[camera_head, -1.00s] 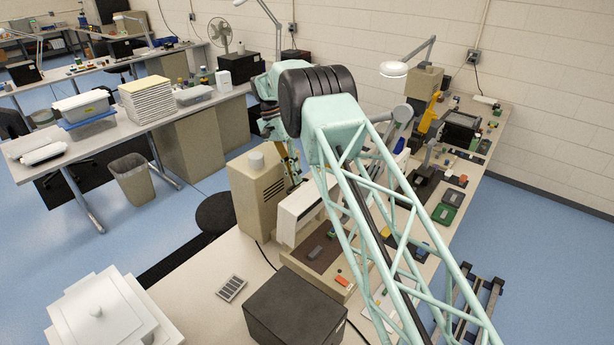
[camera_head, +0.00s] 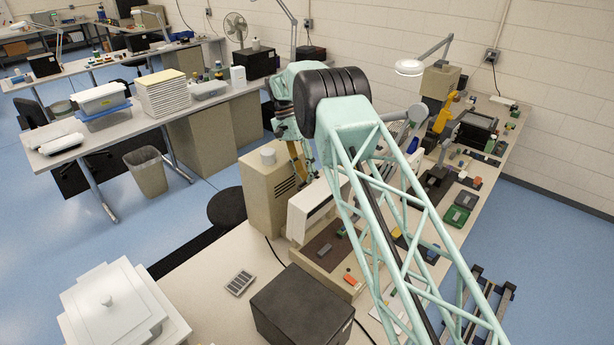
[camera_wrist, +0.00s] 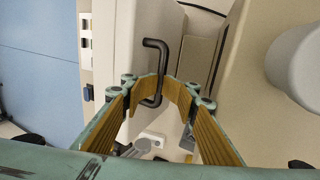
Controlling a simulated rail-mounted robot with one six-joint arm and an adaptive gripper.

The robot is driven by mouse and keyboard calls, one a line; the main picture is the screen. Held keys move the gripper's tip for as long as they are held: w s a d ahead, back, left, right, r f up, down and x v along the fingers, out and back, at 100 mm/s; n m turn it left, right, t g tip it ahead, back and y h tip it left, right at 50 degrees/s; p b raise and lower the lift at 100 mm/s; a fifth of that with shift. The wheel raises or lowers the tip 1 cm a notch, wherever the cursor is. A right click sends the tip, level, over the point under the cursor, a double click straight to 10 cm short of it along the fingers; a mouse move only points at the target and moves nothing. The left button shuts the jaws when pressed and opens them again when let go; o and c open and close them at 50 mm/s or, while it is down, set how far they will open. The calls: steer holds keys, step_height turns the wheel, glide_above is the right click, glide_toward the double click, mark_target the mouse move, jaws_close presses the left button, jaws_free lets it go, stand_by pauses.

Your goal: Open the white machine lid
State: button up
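The white machine part with a long slot (camera_head: 318,205) stands in the middle of the head view, beside a beige housing. In the wrist view, a pale panel (camera_wrist: 137,60) carries a black bent handle (camera_wrist: 156,48). My gripper (camera_wrist: 163,82) has its two fingers bent inward around this handle. The tips come together at its straight bar, and its lower end shows inside the fingers. How far the lid stands open cannot be told.
A beige housing with vents (camera_head: 268,195) stands left of the white part. A dark box (camera_head: 300,308) and a stepped white box with a knob (camera_head: 118,310) are nearer. A tray with small parts (camera_head: 325,250) lies in front.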

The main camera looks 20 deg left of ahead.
steer(key=shift+a+f, duration=0.2)
steer(key=shift+f, duration=0.2)
steer(key=shift+d+v, duration=0.1)
steer(key=shift+v, duration=2.05)
steer(key=shift+d+v, duration=0.15)
steer(key=shift+v, duration=2.05)
steer(key=shift+r, duration=0.15)
